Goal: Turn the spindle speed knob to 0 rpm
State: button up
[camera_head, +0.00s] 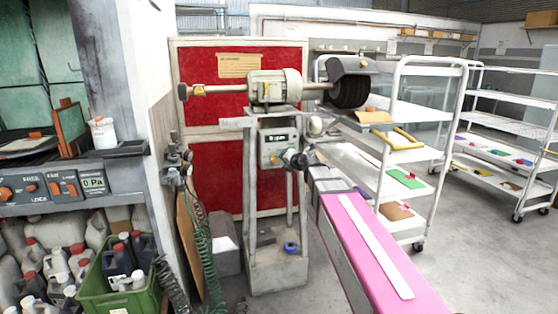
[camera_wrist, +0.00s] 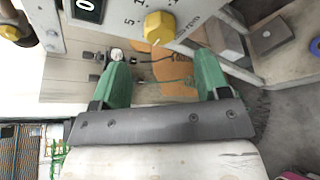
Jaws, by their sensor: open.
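The spindle speed knob (camera_wrist: 159,27) is a yellow faceted knob on a pale panel with printed scale numbers, at the top of the wrist view. A black display (camera_wrist: 87,8) beside it shows a 0 and is cut off by the picture edge. The control box (camera_head: 270,152) sits on the machine's stand in the head view, where I cannot make out the knob. My gripper (camera_wrist: 162,54) is open, with two green fingers spread apart and nothing between them. The knob lies beyond the fingertips, apart from them. My gripper (camera_head: 293,158) also shows close to the box in the head view.
The motor (camera_head: 275,88) and dark buffing brush (camera_head: 350,89) are above the box. A white shelf trolley (camera_head: 431,150) stands to the right. Hoses (camera_head: 205,250) and a green crate (camera_head: 118,292) are at left. Grey floor is clear at far right.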

jog(key=v, duration=0.4)
jog(key=s+d+f+m+h, duration=0.2)
jog(key=d+f+m+h, duration=0.45)
jog(key=d+m, duration=0.4)
jog(key=s+d+f+m+h, duration=0.3)
jog(key=d+f+m+h, duration=0.35)
jog(key=d+m, duration=0.4)
jog(key=s+a+f+m+g+y, duration=0.2)
jog(key=s+f+m+g, duration=0.3)
jog(key=s+f, duration=0.4)
jog(key=s+a+f+m+g+y, duration=0.2)
jog(key=s+f+m+g, duration=0.4)
jog(key=s+f, duration=0.4)
jog(key=shift+s+g+y, duration=0.3)
jog(key=shift+s+g, duration=0.35)
jog(key=shift+g, duration=0.15)
